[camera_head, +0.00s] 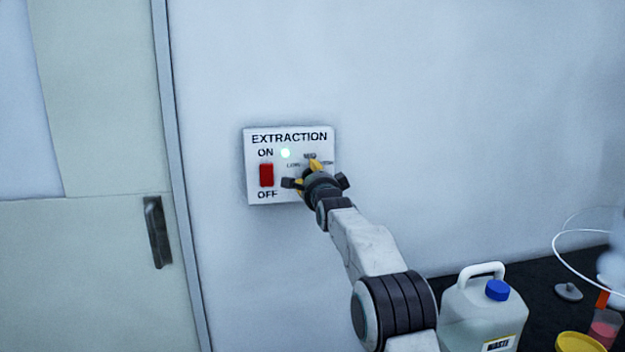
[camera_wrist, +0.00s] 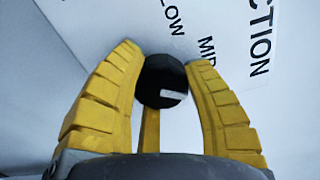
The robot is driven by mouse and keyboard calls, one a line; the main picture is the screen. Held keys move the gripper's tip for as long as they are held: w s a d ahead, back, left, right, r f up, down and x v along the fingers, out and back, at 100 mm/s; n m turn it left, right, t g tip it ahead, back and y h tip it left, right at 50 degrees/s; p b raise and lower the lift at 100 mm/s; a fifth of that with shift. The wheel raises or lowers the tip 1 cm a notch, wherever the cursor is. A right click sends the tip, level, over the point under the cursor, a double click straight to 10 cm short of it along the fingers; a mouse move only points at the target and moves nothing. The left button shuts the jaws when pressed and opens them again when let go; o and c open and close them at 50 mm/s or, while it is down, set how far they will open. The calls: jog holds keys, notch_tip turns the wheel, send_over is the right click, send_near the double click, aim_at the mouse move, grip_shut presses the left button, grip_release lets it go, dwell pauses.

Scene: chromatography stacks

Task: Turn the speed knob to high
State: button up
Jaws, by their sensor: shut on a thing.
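The white extraction panel (camera_head: 289,139) is on the wall, with a red ON/OFF switch (camera_head: 266,175) and a lit pale green lamp (camera_head: 285,153). The speed knob (camera_wrist: 162,82) is round and black with a white pointer mark. My gripper (camera_wrist: 164,68) has its yellow fingers on both sides of the knob and is shut on it. In the wrist view the LOW and MID labels show beyond the knob, and the white mark points to the right and slightly down. In the head view my gripper (camera_head: 309,173) hides the knob and much of the panel's lower right.
A grey door with a dark handle (camera_head: 157,232) is left of the panel. At the lower right, a white waste jug (camera_head: 482,312) with a blue cap stands on a dark bench (camera_head: 543,276), near a yellow-lidded container (camera_head: 579,342) and tubing. The wall around the panel is clear.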

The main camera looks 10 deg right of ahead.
jog(key=m, duration=0.4)
jog(key=shift+a+r, duration=0.1)
jog(key=shift+a, duration=0.05)
jog(key=shift+m, duration=0.4)
jog(key=shift+r, duration=0.2)
jog(key=o, duration=1.2)
jog(key=shift+f, duration=0.15)
jog(key=shift+w, duration=0.1)
jog(key=shift+s, duration=0.2)
jog(key=shift+s, duration=5.8)
